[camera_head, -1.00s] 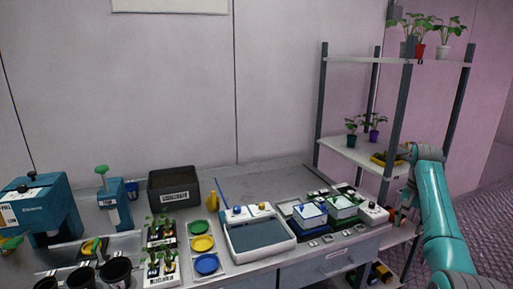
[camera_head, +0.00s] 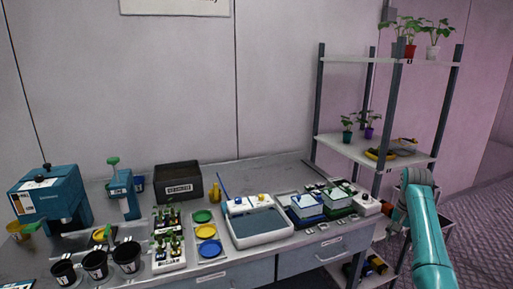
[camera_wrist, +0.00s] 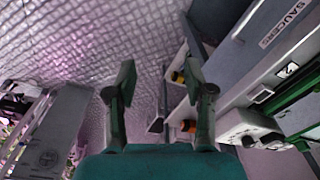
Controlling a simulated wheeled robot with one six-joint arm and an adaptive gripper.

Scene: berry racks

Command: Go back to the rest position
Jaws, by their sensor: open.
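My gripper (camera_wrist: 160,78) is open, with its two dark green fingers spread and nothing between them. It points at the textured floor (camera_wrist: 85,40) beside the bench. In the head view my teal arm is at the right, in front of the shelf rack (camera_head: 393,120), with its bent wrist below the middle shelf. The fingers are not clearly visible there. In the wrist view, a drawer front marked SAUCERS (camera_wrist: 262,48) and a white box with knobs (camera_wrist: 247,124) lie right of the fingers.
The bench (camera_head: 262,174) holds a white tray (camera_head: 288,234), a dark bin (camera_head: 201,184), black pots (camera_head: 95,264) and blue machines.

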